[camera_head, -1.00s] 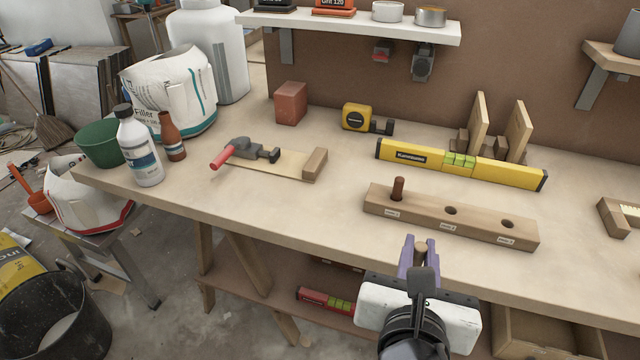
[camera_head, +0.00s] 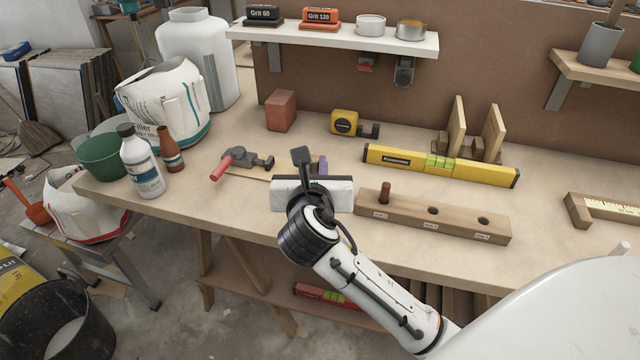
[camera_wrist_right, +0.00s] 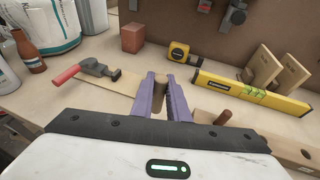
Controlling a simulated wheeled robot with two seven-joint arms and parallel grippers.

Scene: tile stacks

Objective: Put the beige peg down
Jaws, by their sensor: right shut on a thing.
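My right gripper (camera_head: 314,166) is over the workbench, just left of the wooden peg block (camera_head: 463,231). In the right wrist view its purple fingers (camera_wrist_right: 173,98) are shut on the beige peg (camera_wrist_right: 175,99), which stands roughly upright between them. In the head view the hand hides the peg. Whether the peg's lower end touches the bench is hidden. The block has a brown peg (camera_head: 385,192) in its left hole; its middle hole (camera_head: 433,210) and right hole (camera_head: 483,221) are empty. My left gripper is not in view.
A red-handled clamp on a thin board (camera_head: 240,160) is left of the hand. A yellow level (camera_head: 400,159) lies behind the block. A tape measure (camera_head: 344,122) and red block (camera_head: 281,111) are further back. Bare bench (camera_head: 310,140) shows behind the hand.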

